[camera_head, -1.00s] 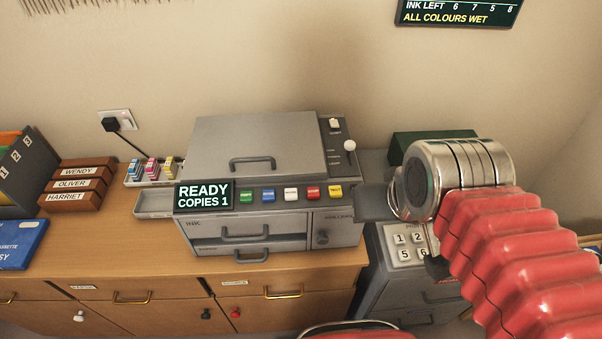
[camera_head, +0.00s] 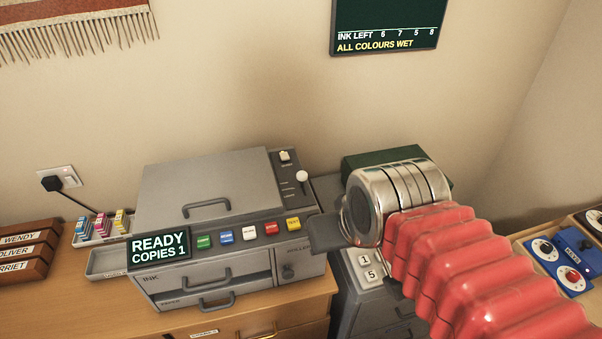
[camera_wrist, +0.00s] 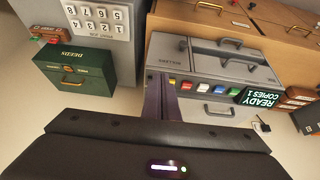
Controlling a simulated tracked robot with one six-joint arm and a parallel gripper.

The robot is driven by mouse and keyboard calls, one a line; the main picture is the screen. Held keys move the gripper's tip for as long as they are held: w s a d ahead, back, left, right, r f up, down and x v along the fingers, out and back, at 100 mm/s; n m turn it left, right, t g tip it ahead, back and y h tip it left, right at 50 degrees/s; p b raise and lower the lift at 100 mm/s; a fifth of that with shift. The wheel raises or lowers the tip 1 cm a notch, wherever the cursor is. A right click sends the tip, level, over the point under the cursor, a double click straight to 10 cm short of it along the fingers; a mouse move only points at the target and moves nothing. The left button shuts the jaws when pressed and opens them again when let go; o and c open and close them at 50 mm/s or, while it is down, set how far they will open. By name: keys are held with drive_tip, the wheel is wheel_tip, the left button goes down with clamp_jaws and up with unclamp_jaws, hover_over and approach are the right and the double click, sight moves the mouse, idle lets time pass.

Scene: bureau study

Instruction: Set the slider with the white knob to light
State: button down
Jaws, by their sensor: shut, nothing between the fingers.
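The slider with the white knob (camera_head: 302,176) is on the right-hand top panel of the grey copier (camera_head: 216,190). Its round knob stands up on a short stem, near the front end of its slot. Its labels are too small to read. My gripper (camera_head: 322,232) is shut and empty, beside the copier's right edge, in front of and below the knob. In the wrist view my gripper (camera_wrist: 160,97) shows as narrow dark fingers near the yellow button. The white knob does not show in that view.
A second pale switch (camera_head: 285,156) sits behind the knob. Coloured buttons (camera_head: 249,233) line the copier's front edge. A green box (camera_head: 378,158) stands behind my wrist, and a keypad cabinet (camera_head: 370,268) stands below it.

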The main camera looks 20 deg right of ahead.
drive_tip(key=c, duration=2.5)
unclamp_jaws()
drive_tip(key=shift+o, duration=1.1)
drive_tip(key=shift+d, duration=0.15)
drive_tip(key=shift+o, duration=0.6)
drive_tip(key=shift+w+d+f, duration=0.1)
drive_tip(key=shift+d+f, duration=0.05)
drive_tip(key=shift+f, duration=0.2)
drive_tip(key=o, duration=0.6)
drive_tip(key=shift+m+g, duration=0.6)
drive_tip(key=shift+g, duration=0.1)
drive_tip(key=w, duration=0.1)
drive_tip(key=w+d, duration=0.2)
drive_tip(key=shift+w+f, duration=0.35)
drive_tip(key=shift+f, duration=0.05)
drive_tip(key=shift+o, duration=0.2)
drive_tip(key=w+d+r+n, duration=0.1)
drive_tip(key=w+d, duration=0.1)
drive_tip(key=w, duration=0.4)
drive_tip(key=w+d+r+n+g+y, duration=0.1)
drive_tip(key=w, duration=0.5)
drive_tip(key=shift+w+d+n, duration=0.3)
drive_tip(key=shift+d+n, duration=0.05)
drive_tip(key=shift+n, duration=0.05)
drive_tip(key=w+r+n+y, duration=0.2)
drive_tip(key=w+r+n, duration=0.3)
drive_tip(key=w+n, duration=0.1)
drive_tip(key=shift+w+a+n, duration=0.25)
drive_tip(key=shift+a+n, duration=0.05)
drive_tip(key=shift+n, duration=0.4)
